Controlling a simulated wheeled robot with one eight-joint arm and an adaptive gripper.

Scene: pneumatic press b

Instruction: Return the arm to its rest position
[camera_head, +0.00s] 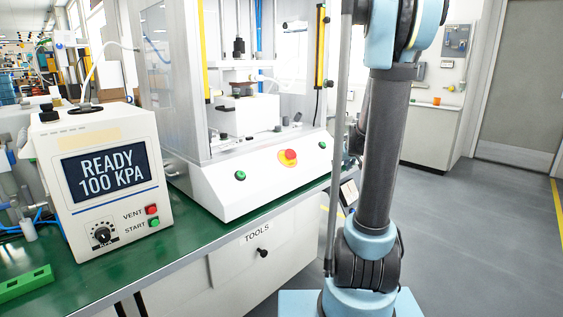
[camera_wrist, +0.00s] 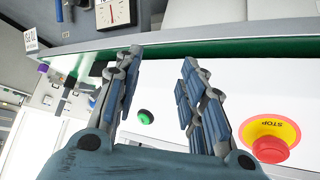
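My arm (camera_head: 384,150) stands upright right of centre in the head view, in front of the right side of the press. My gripper is outside the head view. In the wrist view my gripper (camera_wrist: 161,58) has its two fingers spread apart with nothing between them. The white press (camera_head: 260,170) stands on the bench, with a red stop button (camera_head: 290,155) and green buttons on its sloped front. In the wrist view, turned upside down, the red stop button (camera_wrist: 270,148) is right of the fingers. A green button (camera_wrist: 146,116) shows between them.
A white control box (camera_head: 105,180) reading "READY 100 KPA" stands on the green bench top (camera_head: 130,258), left of the press. A green block (camera_head: 25,283) lies at the front left. A tools drawer (camera_head: 262,250) is below. Open grey floor (camera_head: 480,240) lies at the right.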

